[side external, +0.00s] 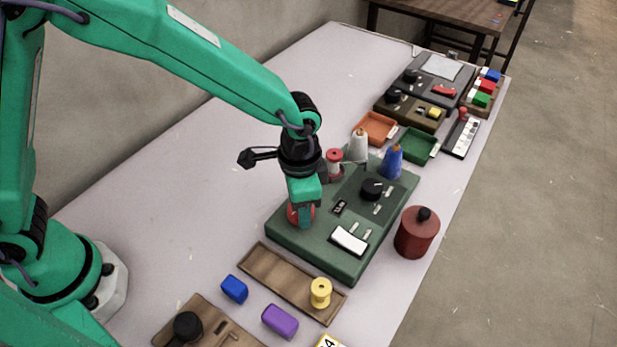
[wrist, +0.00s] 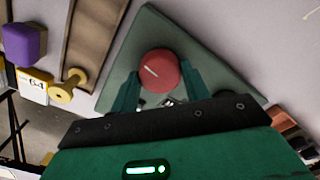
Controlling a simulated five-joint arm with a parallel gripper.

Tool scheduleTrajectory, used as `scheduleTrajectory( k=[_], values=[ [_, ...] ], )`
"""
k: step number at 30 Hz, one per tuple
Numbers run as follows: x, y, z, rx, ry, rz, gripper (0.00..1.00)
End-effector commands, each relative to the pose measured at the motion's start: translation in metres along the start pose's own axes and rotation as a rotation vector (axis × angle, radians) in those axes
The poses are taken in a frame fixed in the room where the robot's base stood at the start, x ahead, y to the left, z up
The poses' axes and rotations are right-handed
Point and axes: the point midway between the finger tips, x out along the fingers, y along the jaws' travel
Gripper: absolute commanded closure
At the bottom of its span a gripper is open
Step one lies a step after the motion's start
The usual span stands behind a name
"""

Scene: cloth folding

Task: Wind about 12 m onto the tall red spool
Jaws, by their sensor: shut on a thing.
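A green winder board (side external: 318,262) lies on the table with a red round knob (side external: 293,214) at its left corner. My gripper (side external: 302,220) points down and is shut on this knob. In the wrist view, the knob (wrist: 159,69) has a white line on top and sits between my two fingers. A red spool (side external: 334,160) with a pale lower part stands at the board's back edge, just behind my wrist. A white cone (side external: 358,148) and a blue cone (side external: 392,162) stand beside it. The board also carries a black knob (side external: 372,189), a small dark display (side external: 340,207) and a white switch (side external: 348,240).
A dark red canister (side external: 417,235) stands right of the board. A wooden tray (side external: 275,276) with a yellow spool (side external: 320,293), a blue block (side external: 234,289) and a purple block (side external: 280,321) are in front. Orange (side external: 375,128) and green (side external: 419,146) trays lie behind. The table's left side is clear.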

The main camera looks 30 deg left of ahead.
Motion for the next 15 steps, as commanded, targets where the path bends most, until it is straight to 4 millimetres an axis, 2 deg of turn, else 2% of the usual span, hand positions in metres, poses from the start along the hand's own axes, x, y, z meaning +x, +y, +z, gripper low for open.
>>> scheduleTrajectory(
  k=[12, 13, 15],
  values=[
    [-0.0012, -0.0001, -0.0003, 0.008, 0.001, 0.0, 0.76],
    [-0.0011, -0.0001, -0.0003, 0.008, 0.001, 0.0, 0.48],
    [-0.001, -0.0001, -0.0003, 0.008, 0.001, 0.0, 0.34]
  ],
)
